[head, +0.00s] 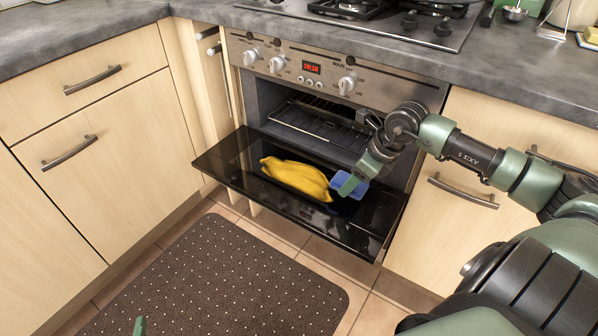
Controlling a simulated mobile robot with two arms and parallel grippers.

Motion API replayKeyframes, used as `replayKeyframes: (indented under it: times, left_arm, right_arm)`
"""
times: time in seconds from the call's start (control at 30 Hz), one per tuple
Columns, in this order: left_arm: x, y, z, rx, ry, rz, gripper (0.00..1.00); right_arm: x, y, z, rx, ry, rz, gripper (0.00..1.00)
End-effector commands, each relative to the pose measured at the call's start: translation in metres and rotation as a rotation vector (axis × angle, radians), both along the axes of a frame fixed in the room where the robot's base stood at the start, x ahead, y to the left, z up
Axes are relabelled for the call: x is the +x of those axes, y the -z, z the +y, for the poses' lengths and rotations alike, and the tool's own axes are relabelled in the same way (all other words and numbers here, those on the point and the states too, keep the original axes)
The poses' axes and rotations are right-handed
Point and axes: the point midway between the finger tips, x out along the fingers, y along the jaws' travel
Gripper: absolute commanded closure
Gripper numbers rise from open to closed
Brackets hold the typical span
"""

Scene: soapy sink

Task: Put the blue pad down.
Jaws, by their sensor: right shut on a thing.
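I cannot tell whether the pad touches the door's glass. Only a green tip of my left gripper (139,326) shows at the bottom edge; its jaws are out of the picture.
The oven rack (318,125) is inside the open oven. A dotted brown mat (215,285) covers the floor in front. The door's left part is bare.

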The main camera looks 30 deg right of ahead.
Motion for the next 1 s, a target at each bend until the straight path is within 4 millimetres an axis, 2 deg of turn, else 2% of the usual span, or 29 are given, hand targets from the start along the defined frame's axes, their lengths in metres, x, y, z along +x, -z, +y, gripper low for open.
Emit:
replayKeyframes:
  times: [0.37,0.7,1.0]
  left_arm:
    - [0.018,-0.025,-0.008,-0.036,0.01,-0.153,0.0]
    - [0.033,-0.061,-0.018,-0.084,0.023,-0.351,0.0]
    - [0.037,-0.085,-0.022,-0.114,0.031,-0.467,0.0]
  right_arm:
    - [0.052,-0.001,0.023,0.006,-0.002,-0.006,0.79]
    - [0.122,0.0,0.052,0.004,-0.002,-0.002,0.79]
    - [0.15,0.0,0.064,0.002,-0.004,0.0,0.79]
